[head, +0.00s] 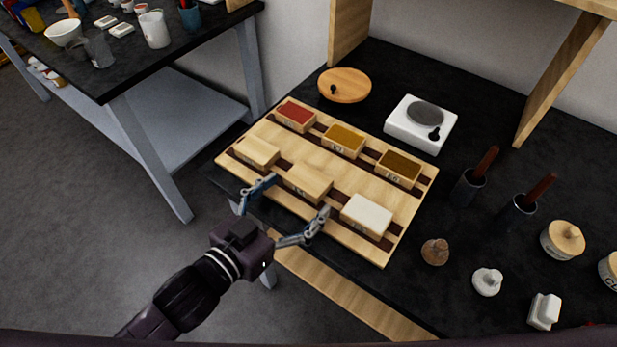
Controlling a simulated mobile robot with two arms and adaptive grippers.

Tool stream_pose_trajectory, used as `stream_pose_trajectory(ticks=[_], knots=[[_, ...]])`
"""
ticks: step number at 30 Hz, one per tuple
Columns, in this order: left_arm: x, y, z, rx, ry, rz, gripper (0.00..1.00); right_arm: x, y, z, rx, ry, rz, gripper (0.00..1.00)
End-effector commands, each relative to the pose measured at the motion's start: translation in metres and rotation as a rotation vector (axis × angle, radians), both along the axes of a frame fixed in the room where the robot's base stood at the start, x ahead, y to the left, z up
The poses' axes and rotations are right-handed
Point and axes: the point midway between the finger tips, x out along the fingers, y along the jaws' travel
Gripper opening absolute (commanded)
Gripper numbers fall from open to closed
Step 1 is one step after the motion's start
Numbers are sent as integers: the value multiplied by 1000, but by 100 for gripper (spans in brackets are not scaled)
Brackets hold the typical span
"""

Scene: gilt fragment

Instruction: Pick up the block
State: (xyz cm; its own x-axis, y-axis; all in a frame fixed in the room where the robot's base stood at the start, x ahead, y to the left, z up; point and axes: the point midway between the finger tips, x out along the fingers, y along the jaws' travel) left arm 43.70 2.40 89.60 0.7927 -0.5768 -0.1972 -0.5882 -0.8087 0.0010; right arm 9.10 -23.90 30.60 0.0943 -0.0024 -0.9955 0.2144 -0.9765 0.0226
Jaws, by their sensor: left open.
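A wooden tray (282,160) with dark slots lies on the black table and holds two rows of small blocks or boxes. The front row has a pale wooden block (257,152) at left, another wooden block (309,182) in the middle and a whitish-topped block (367,214) at right. The back row has boxes with red (296,114), yellow (344,139) and brown (399,166) tops. My left gripper (293,202) is open and empty at the tray's front edge, its fingers spread on either side of the middle front block's near side. Contact cannot be told. My right gripper is not in view.
Behind the tray are a round wooden disc (344,85) and a white scale-like device (421,122). To the right stand dark cups with handles (468,188), a brown knob (435,251), white pieces (487,282) and a lidded jar (562,240). A wooden shelf rises behind.

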Motion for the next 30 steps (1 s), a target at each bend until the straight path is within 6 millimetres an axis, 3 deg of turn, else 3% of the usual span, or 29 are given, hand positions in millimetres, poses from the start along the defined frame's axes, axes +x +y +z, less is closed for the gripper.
stream_pose_trajectory(ticks=[9,20,30], knots=[[37,-19,-1,0,-2,1,84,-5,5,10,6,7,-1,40],[43,-24,-5,1,0,0,82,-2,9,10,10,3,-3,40],[43,-24,-5,2,0,1,45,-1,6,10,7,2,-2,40]])
